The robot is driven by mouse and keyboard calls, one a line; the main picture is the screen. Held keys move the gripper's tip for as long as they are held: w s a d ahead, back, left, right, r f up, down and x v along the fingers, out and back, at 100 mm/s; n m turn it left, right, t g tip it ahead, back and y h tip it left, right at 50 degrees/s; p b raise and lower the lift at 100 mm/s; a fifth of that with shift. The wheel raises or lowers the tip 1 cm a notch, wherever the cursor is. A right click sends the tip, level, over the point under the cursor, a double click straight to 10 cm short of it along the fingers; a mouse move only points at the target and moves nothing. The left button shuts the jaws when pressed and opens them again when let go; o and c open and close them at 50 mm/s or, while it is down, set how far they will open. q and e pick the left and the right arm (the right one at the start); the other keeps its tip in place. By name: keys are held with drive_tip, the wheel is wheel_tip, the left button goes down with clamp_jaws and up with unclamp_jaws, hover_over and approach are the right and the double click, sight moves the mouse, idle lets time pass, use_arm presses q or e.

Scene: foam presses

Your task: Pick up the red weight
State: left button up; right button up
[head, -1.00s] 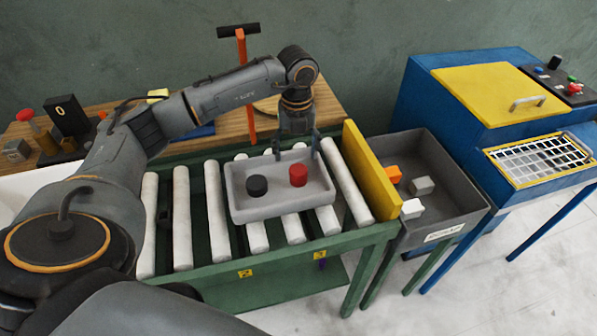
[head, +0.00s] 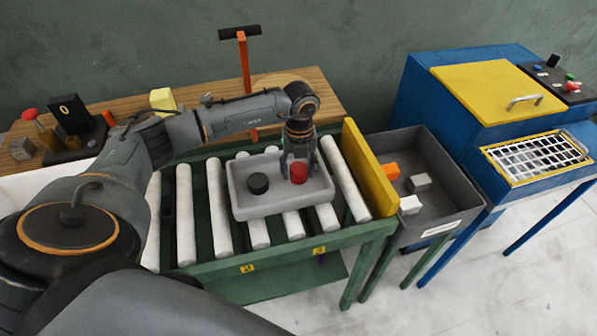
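The red weight (head: 299,175) is a short red cylinder standing in the right part of a light grey tray (head: 265,208). A black weight (head: 258,183) of similar shape stands to its left in the same tray. My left gripper (head: 300,170) points down over the right part of the tray, at the red weight. Its fingers are spread, one to each side of the weight's upper part, with gaps visible. I cannot tell how far down they reach beside it. My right gripper is out of view.
The tray rests on white rollers of a green conveyor (head: 290,253). A yellow end plate (head: 370,168) stands at its right. Beyond is a dark grey bin (head: 440,205) with an orange block and pale blocks. A wooden bench (head: 215,95) stands behind.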

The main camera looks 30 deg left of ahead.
use_arm(q)
clamp_jaws()
drive_tip(key=shift+r, duration=0.1)
